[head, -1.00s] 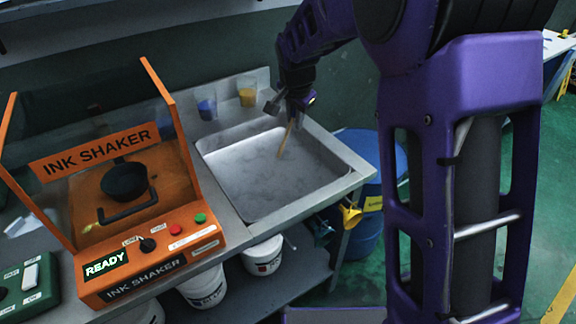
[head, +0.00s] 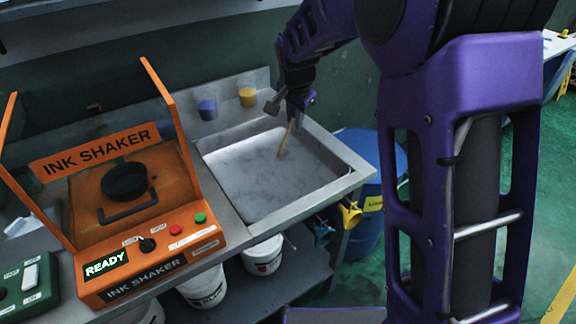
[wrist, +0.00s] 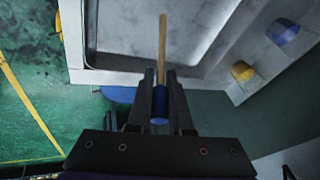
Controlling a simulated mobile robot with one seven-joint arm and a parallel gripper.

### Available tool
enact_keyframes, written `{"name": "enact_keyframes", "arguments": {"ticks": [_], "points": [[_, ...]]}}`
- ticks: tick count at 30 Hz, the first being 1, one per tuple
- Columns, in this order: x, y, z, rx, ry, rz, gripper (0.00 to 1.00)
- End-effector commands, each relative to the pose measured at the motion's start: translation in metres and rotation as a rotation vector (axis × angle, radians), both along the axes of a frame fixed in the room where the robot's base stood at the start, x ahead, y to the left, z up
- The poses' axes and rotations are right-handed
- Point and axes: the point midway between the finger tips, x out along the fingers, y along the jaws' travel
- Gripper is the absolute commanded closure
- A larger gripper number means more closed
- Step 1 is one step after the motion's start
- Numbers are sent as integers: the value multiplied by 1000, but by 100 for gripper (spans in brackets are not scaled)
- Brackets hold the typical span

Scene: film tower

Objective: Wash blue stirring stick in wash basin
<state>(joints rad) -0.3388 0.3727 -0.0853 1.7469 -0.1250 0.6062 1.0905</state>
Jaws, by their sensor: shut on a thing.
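My gripper (head: 295,112) hangs over the back right part of the wash basin (head: 312,194). It is shut on the blue stirring stick (head: 284,143), a thin wooden stick that slants down into the basin, its lower tip at the grey surface inside. In the wrist view, my gripper (wrist: 159,76) holds the stick by its blue end (wrist: 159,104). The bare wooden shaft (wrist: 162,45) points away over the basin. The exact depth of the tip is hard to tell.
A blue barrel (head: 368,220) stands at the right, with white buckets (head: 263,256) below.

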Motion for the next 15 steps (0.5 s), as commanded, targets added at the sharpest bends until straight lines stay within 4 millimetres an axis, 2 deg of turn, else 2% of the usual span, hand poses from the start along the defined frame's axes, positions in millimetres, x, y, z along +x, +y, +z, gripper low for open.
{"name": "enact_keyframes", "arguments": {"ticks": [8, 15], "points": [[0, 0, 4, 0, 0, 0, 100], [0, 0, 26, 1, -3, 1, 100]]}}
